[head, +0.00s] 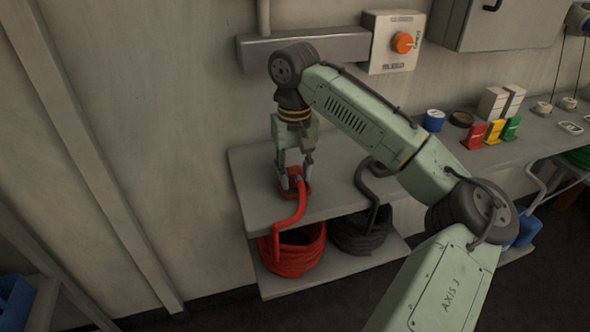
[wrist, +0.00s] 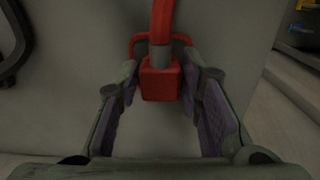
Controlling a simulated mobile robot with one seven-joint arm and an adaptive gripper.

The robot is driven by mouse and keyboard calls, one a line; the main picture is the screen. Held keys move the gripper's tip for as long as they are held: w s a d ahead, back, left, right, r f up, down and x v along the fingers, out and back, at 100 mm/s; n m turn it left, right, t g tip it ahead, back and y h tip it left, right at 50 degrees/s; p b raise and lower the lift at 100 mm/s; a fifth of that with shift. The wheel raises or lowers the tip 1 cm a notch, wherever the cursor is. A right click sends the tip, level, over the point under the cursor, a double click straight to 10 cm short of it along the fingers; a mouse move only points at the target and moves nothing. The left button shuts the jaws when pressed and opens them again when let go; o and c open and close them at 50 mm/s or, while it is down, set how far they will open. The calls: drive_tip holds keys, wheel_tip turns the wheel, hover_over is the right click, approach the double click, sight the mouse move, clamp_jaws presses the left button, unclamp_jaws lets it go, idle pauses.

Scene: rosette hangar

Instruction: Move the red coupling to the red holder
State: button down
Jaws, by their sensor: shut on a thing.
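The red coupling (head: 297,182) is a red block on the end of a red hose, at the left end of the grey bench. My gripper (head: 294,168) points down around it. In the wrist view, the coupling (wrist: 160,80) lies between my two fingers, with a grey collar and the red hose above it. My gripper is shut on it. Whether the coupling touches the bench is hard to tell. A red upright piece (head: 473,137), which may be the red holder, stands on the bench to the right, beside yellow and green ones.
The red hose coil (head: 292,256) and a black hose coil (head: 362,236) lie on the lower shelf. A black hose rises onto the bench right of my gripper. A blue cup (head: 434,120) and dark round item (head: 461,119) stand near the coloured pieces.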

drive_tip(key=shift+f, duration=0.3)
drive_tip(key=c, duration=1)
unclamp_jaws()
drive_tip(key=shift+c, duration=0.2)
